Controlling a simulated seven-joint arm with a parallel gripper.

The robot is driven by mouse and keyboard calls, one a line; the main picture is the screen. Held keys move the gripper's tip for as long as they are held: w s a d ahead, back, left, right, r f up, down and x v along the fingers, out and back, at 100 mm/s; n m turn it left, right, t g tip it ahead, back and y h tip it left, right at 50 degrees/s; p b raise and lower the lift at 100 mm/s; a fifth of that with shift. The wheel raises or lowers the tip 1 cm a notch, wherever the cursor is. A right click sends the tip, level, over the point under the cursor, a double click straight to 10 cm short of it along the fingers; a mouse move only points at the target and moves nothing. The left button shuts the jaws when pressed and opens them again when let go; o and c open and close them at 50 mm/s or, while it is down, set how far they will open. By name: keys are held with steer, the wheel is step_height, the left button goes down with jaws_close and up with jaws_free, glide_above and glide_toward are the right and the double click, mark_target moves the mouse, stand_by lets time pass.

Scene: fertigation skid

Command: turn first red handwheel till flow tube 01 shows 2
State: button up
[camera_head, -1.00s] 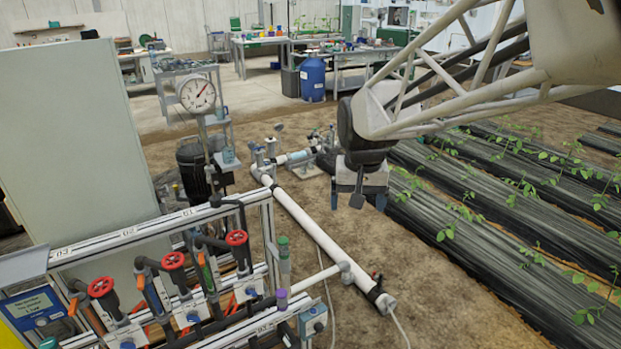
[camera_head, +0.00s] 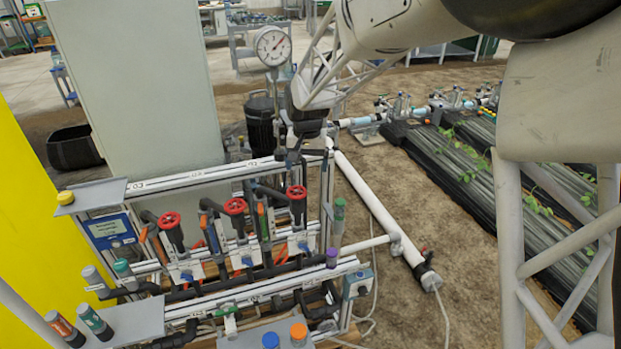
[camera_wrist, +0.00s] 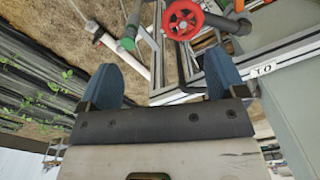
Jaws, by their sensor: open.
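Three red handwheels stand in a row on the skid: the left one (camera_head: 169,220), the middle one (camera_head: 234,206) and the right one (camera_head: 297,192). The right one is nearest the 01 end of the labelled rail. My gripper (camera_head: 294,153) hangs above and behind the right wheel, near the top rail. In the wrist view my gripper (camera_wrist: 163,62) has its two blue fingers wide apart with nothing between them. A red handwheel (camera_wrist: 182,20) shows beyond the fingertips, apart from them. A slim tube (camera_head: 262,220) stands left of the right wheel; I cannot read any flow level.
The skid's top rail (camera_head: 180,181) runs close below my gripper. A grey panel (camera_head: 140,90) stands behind, left. A pressure gauge (camera_head: 273,45) rises behind my wrist. A green-capped tube (camera_head: 339,215) stands right of the wheels.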

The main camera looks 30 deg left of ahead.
mark_target(297, 191)
steer(key=a, duration=0.1)
steer(key=a+f, duration=0.1)
steer(key=a, duration=0.1)
steer(key=shift+s+a+f, duration=0.1)
steer(key=shift+a+f, duration=0.1)
steer(key=shift+f, duration=0.15)
steer(key=shift+f, duration=3.9)
steer(key=shift+c, duration=0.3)
steer(key=c, duration=0.9)
steer(key=shift+o, duration=0.2)
steer(key=shift+n, duration=1.1)
